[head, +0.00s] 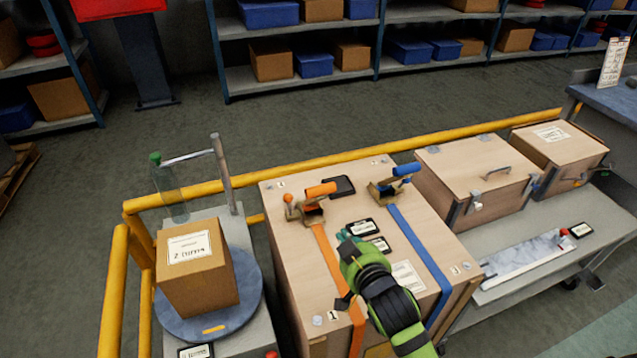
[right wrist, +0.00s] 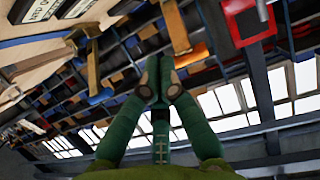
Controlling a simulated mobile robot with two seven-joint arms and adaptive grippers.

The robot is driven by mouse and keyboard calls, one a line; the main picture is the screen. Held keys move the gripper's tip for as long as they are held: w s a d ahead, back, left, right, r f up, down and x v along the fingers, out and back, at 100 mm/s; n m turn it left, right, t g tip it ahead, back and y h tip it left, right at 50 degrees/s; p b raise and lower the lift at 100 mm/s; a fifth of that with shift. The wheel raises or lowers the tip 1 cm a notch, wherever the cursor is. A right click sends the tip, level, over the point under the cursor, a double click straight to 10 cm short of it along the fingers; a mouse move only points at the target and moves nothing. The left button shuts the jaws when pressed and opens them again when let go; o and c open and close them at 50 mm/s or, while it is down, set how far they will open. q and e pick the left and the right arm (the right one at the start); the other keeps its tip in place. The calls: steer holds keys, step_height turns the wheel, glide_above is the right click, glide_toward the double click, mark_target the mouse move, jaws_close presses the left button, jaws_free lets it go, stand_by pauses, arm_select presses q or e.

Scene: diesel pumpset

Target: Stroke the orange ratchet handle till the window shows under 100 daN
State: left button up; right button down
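The orange ratchet handle (head: 321,190) sits on a brass-coloured ratchet on top of a large wooden crate (head: 285,240). An orange strap (head: 328,255) runs from it towards me. Two small dark-framed windows, an upper one (head: 360,227) and a lower one (head: 379,244), lie on the lid right of the strap; their figures are too small to read. My right gripper (head: 347,240) is over the lid, just right of the orange strap and nearer me than the handle, apart from it. In the right wrist view its fingertips (right wrist: 160,80) are together with nothing visible between them. My left gripper is not in view.
A blue ratchet handle (head: 406,170) and blue strap (head: 418,262) are on the crate's right side. A cardboard box (head: 205,290) stands on a round blue plate at left, near a bottle (head: 170,190). A yellow rail (head: 300,168) runs behind. Smaller wooden cases (head: 470,165) stand right.

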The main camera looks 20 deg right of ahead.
mark_target(320, 190)
steer(key=w+a+r+t, duration=0.1)
steer(key=w+r+t, duration=0.3)
steer(key=r, duration=0.4)
steer(key=shift+w+a+r+y, duration=0.2)
steer(key=shift+w+y, duration=0.2)
steer(key=shift+w, duration=0.15)
steer(key=w+p, duration=0.1)
steer(key=w, duration=0.8)
steer(key=shift+w+a, duration=0.1)
steer(key=shift+w, duration=0.3)
steer(key=shift+s+f, duration=0.4)
steer(key=shift+f, duration=0.2)
steer(key=shift+s+f, duration=0.35)
steer(key=shift+f, duration=0.25)
steer(key=shift+s+f, duration=0.4)
